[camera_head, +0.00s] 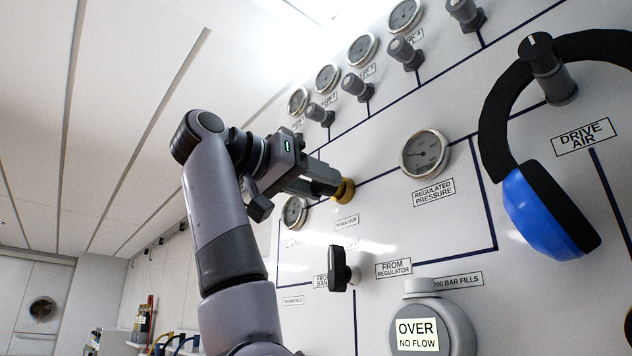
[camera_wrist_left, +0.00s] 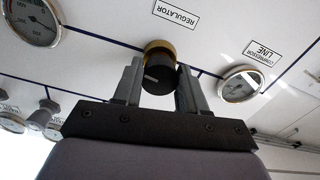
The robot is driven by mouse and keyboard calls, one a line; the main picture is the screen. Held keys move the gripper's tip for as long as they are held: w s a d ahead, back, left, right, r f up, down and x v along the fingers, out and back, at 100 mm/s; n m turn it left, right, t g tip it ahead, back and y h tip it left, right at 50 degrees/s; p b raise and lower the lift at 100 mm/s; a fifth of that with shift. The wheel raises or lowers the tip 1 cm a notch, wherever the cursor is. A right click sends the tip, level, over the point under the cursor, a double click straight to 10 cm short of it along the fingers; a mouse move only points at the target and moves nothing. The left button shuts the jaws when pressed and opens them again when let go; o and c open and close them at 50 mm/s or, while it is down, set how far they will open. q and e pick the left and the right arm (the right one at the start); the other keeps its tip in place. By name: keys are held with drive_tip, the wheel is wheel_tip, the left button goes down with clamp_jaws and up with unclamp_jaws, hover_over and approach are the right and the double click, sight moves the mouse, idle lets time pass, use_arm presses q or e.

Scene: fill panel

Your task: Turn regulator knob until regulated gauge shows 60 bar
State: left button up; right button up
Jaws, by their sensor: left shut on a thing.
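The regulator knob shows its brass collar (camera_head: 347,190) in the head view, on the white panel left of the regulated gauge. In the left wrist view the knob (camera_wrist_left: 158,76) is a dark cylinder below a REGULATOR label. My left gripper (camera_head: 328,184) reaches it from the left and is shut on it. The wrist view shows one finger on each side of the knob. The regulated pressure gauge (camera_head: 424,155) is round with a dark face; its reading is too small to tell. My right gripper is not in view.
A blue and black ear defender (camera_head: 543,208) hangs near the DRIVE AIR knob (camera_head: 548,68). A black lever handle (camera_head: 339,269) and an OVER / NO FLOW device (camera_head: 430,325) sit below. Several small gauges and knobs line the top. The compressor line gauge (camera_wrist_left: 240,84) is beside the gripper.

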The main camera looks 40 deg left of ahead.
use_arm(q)
drive_tip(key=n, duration=0.6)
drive_tip(key=shift+n, duration=0.3)
idle(0.5)
drive_tip(key=o, duration=1.1)
drive_tip(key=shift+c, duration=0.2)
drive_tip(key=s+b, duration=0.2)
drive_tip(key=s, duration=0.5)
drive_tip(key=shift+s+a, duration=0.15)
drive_tip(key=shift+a, duration=0.1)
drive_tip(key=shift+c, duration=0.2)
idle(1.0)
